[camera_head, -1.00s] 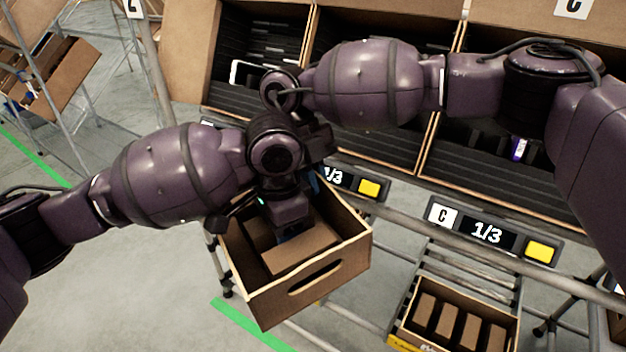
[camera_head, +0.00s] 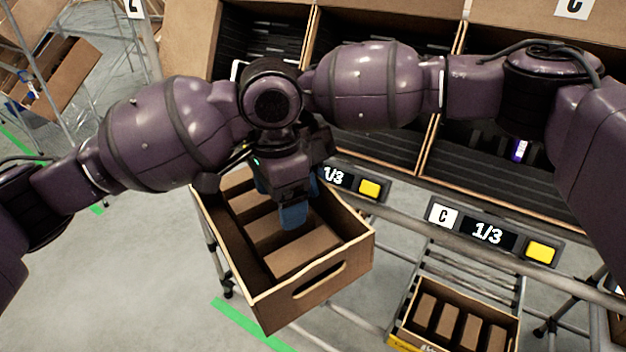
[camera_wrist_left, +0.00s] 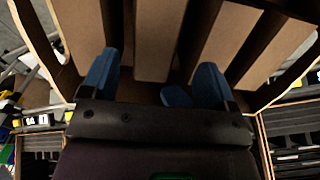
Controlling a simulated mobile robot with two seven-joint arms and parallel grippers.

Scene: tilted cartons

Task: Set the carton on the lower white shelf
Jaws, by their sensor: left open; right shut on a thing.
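The carton (camera_head: 312,288) is an open brown box with a handle slot, tilted at the centre of the head view. Several brown blocks (camera_head: 305,252) lie in it. My right gripper (camera_head: 318,172) is at the carton's far rim, partly behind the left one, and shut, seemingly on the rim. A grey roller shelf (camera_head: 458,264) lies low at right.
A smaller carton with several blocks (camera_head: 409,312) stands on the roller shelf at bottom right. Tilted bins (camera_head: 500,190) and a rail with C 1/3 displays (camera_head: 487,233) stand behind. Another rack with a tilted carton (camera_head: 62,75) is at far left. Grey floor is clear at lower left.

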